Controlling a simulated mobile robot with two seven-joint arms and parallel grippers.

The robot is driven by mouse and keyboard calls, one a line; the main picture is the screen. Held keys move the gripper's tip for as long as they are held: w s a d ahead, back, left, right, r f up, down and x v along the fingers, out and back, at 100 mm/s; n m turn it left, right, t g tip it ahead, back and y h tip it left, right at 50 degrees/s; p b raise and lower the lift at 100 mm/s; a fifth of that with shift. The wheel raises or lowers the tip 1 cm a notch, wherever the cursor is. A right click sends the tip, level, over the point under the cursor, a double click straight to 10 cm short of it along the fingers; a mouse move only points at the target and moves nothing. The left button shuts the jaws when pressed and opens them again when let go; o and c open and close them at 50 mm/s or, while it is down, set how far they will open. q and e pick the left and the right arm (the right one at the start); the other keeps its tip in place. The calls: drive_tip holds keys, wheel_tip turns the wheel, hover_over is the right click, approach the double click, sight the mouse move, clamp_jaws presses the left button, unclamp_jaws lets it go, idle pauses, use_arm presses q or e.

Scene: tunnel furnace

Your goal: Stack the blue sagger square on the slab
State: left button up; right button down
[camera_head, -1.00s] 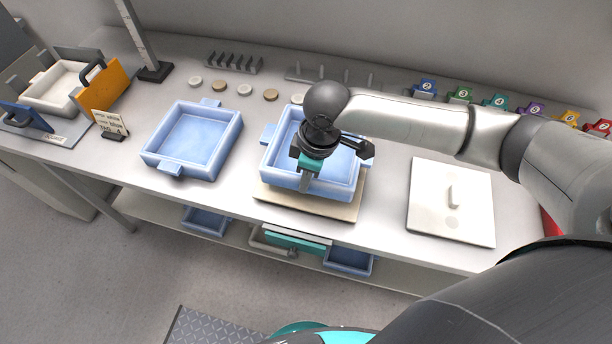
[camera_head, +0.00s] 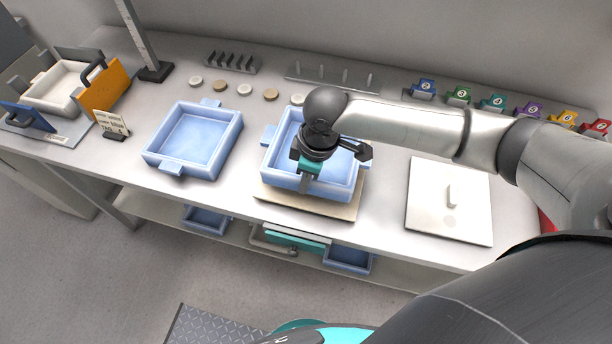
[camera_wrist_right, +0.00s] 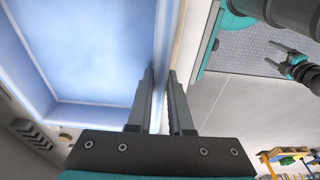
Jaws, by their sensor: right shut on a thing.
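A blue square sagger (camera_head: 280,172), an open tray with side lugs, is over the pale slab (camera_head: 331,209) near the table's front edge. The slab's front strip shows below it; I cannot tell whether the two touch. My right gripper (camera_head: 306,183) is shut on the sagger's front wall. In the right wrist view the fingers (camera_wrist_right: 160,88) straddle that wall, with the sagger's blue floor (camera_wrist_right: 85,45) to the left. The gripper and forearm hide part of the sagger. A small dark gripper (camera_wrist_right: 274,56), likely my left one, shows over the floor there; its jaws are unclear.
A second blue sagger (camera_head: 194,140) stands to the left on the table. A white lid plate with a knob (camera_head: 437,222) lies to the right. Small discs, racks and numbered coloured holders (camera_head: 459,95) line the back. A lower shelf holds more blue trays (camera_head: 347,259).

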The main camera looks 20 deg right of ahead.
drive_tip(key=shift+f+b, duration=0.45)
drive_tip(key=shift+f, duration=0.65)
drive_tip(key=shift+w+f, duration=0.1)
drive_tip(key=shift+f, duration=0.3)
drive_tip(key=c, duration=0.7)
unclamp_jaws()
drive_tip(key=shift+c, duration=0.2)
drive_tip(key=shift+s+f, duration=0.15)
drive_tip(key=shift+s, duration=0.1)
wheel_tip(320, 180, up, 15)
drive_tip(key=s+d+p, duration=0.1)
drive_tip(key=p, duration=0.1)
drive_tip(key=shift+d+r, duration=0.2)
drive_tip(key=shift+d, duration=0.2)
